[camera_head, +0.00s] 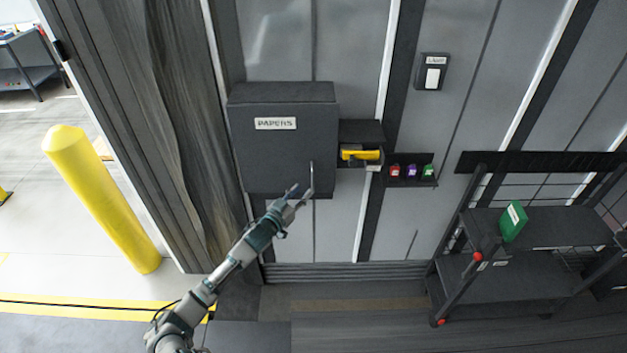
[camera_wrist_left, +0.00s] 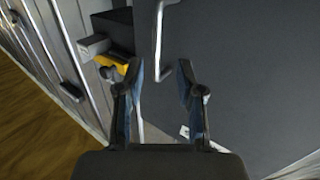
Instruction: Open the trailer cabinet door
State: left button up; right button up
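The trailer cabinet (camera_head: 270,155) is a dark grey wall box labelled PAPERS, left of centre in the head view. Its door looks shut. A thin vertical bar handle (camera_head: 312,176) is at the door's lower right; it also shows in the wrist view (camera_wrist_left: 158,45). The door's flat face (camera_wrist_left: 245,75) fills the right of the wrist view. My left gripper (camera_head: 299,192) is at the handle's lower end. In the wrist view its two fingers are apart (camera_wrist_left: 160,72), with the handle just beyond the gap between them. Contact cannot be told. My right gripper is out of view.
A small shelf holds a yellow device (camera_head: 361,154) right of the cabinet. Beside it is a rack with red, purple and green items (camera_head: 410,172). A dark cart (camera_head: 540,230) stands at right, a yellow bollard (camera_head: 100,200) at left.

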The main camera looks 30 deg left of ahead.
aim_at(312, 182)
pick_arm(q)
jog(key=w, duration=0.2)
jog(key=w+d, duration=0.1)
jog(key=w, duration=0.4)
jog(key=shift+d+r, duration=0.15)
jog(key=shift+s+a, duration=0.1)
jog(key=shift+a, duration=0.3)
grip_shut()
